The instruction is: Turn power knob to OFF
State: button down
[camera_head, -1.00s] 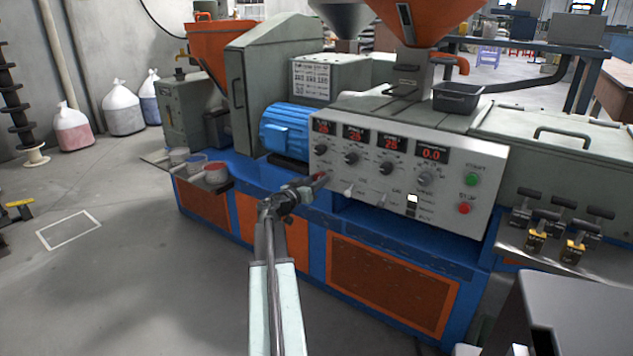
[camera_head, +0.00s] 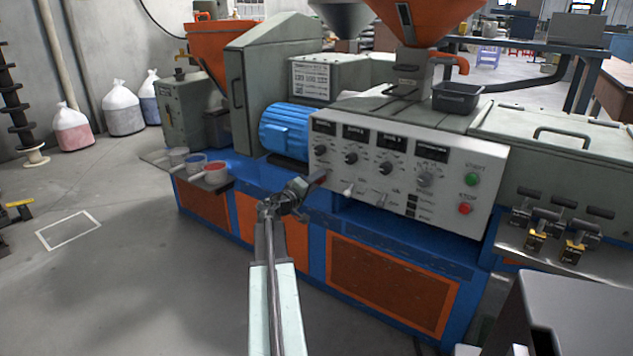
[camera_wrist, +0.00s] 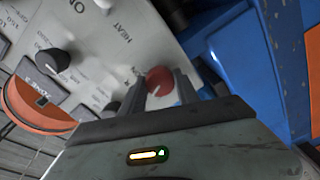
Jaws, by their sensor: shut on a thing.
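The red power knob (camera_wrist: 158,78) is at the lower left of the white control panel (camera_head: 466,152). In the wrist view, the knob sits between the two dark fingers of my gripper (camera_wrist: 160,90), which is shut on it. A light pointer mark shows on the knob. In the head view, my gripper (camera_head: 310,183) reaches the panel's lower left corner and mostly hides the knob, which shows only as a dark red patch. The panel's displays (camera_head: 392,140) are dark.
Black knobs (camera_head: 351,158) and small switches (camera_head: 349,189) are close to the right of my gripper. Green (camera_head: 472,179) and red (camera_head: 465,209) buttons are at the panel's right. A blue machine base lies below. Open floor (camera_head: 130,290) is at the left.

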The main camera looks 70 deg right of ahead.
jog(key=shift+n, duration=2.3)
jog(key=c, duration=0.9)
grip_release()
jog(key=shift+a, duration=0.1)
jog(key=v, duration=0.7)
jog(key=shift+a, duration=0.35)
